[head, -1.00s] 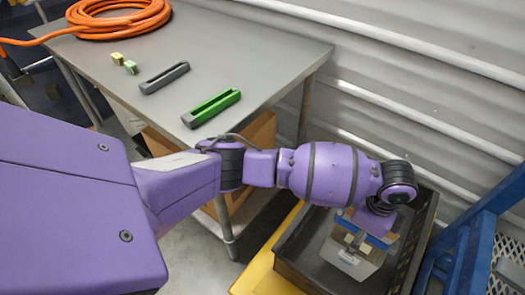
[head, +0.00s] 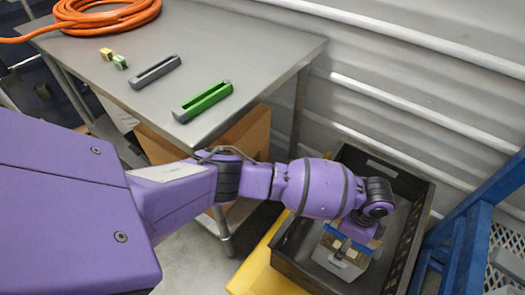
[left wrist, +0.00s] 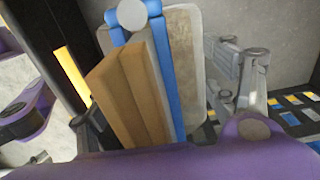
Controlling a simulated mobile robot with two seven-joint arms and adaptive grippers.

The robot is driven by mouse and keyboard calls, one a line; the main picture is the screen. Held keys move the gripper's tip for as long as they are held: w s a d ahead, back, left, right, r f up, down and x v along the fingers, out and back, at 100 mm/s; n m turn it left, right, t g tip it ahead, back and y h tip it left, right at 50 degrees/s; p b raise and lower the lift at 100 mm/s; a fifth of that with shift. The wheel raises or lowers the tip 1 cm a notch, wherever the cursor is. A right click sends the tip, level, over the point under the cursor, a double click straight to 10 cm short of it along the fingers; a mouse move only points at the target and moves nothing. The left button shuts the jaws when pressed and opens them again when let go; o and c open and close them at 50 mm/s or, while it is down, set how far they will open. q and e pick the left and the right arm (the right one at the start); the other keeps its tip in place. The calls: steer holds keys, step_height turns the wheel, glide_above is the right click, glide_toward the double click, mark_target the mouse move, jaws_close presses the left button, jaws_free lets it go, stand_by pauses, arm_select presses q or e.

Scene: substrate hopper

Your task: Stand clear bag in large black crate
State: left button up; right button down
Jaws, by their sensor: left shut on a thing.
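The clear bag (head: 352,268) looks pale grey and roughly upright, with a blue strip along its top. It is inside the outline of the large black crate (head: 415,232); I cannot tell whether its base touches the floor. My left gripper (head: 352,240) comes from above and is shut on the bag's top. In the left wrist view the bag's pale face (left wrist: 188,50) shows behind the blue strip (left wrist: 165,85) and a tan bar (left wrist: 130,90), between the grey fingers. The right gripper is not in view.
A yellow surface (head: 262,268) lies along the crate's left side. A blue frame (head: 470,225) stands close on its right, and a ribbed wall is behind. The steel table (head: 230,50) holds an orange hose (head: 105,18), a green tray (head: 203,101), a grey tray (head: 156,72) and small blocks.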

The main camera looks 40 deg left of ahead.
arm_select(q)
steer(key=shift+w+d+r, duration=0.1)
steer(key=shift+w, duration=0.1)
steer(key=o, duration=2.1)
steer(key=shift+s, duration=0.1)
step_height(320, 180, up, 11)
steer(key=shift+f+p, duration=0.1)
steer(key=shift+p, duration=0.8)
steer(key=shift+r, duration=0.65)
